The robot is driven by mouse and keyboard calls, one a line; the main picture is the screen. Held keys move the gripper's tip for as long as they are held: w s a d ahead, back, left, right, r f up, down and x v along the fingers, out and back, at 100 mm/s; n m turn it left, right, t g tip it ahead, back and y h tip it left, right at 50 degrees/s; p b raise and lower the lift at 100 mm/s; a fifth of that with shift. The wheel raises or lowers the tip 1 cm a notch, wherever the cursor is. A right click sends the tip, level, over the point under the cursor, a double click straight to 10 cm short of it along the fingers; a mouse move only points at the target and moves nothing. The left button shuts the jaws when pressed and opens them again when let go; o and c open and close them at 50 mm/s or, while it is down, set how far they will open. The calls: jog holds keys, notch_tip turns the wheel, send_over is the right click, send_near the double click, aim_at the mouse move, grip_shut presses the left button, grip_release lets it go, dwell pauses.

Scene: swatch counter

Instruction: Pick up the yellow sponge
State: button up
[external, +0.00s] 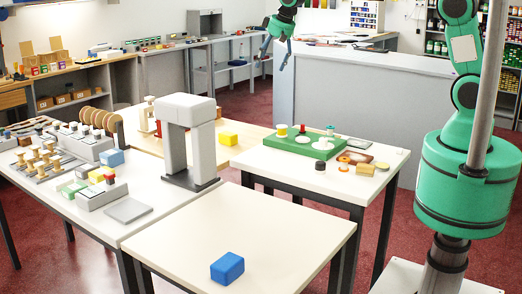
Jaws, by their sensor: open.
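A yellow block (228,139), which looks like the yellow sponge, lies on the wooden-topped table (241,157), just right of a grey arch. My gripper (275,53) hangs at the top middle of the external view, fingers spread and pointing down. It is open and empty. In the picture it is above and to the right of the yellow block, well apart from it.
The grey arch (174,138) stands close left of the yellow block. A blue block (227,268) lies on the otherwise bare front table (260,222). A green board (303,144) with small pieces is on the right table. The left table (142,193) is crowded.

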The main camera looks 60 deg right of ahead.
jog(key=w+f, duration=0.9)
jog(key=f, duration=0.2)
jog(key=p, duration=0.2)
send_near(231, 133)
jog(key=v, duration=0.3)
jog(key=shift+w+d+r, duration=0.15)
jog(key=shift+w+r, duration=0.05)
jog(key=shift+r, duration=0.15)
jog(key=shift+b+x, duration=0.45)
jog(key=shift+x, duration=3.8)
jog(key=shift+s+f, duration=0.1)
jog(key=shift+x, duration=2.55)
jog(key=shift+s, duration=0.1)
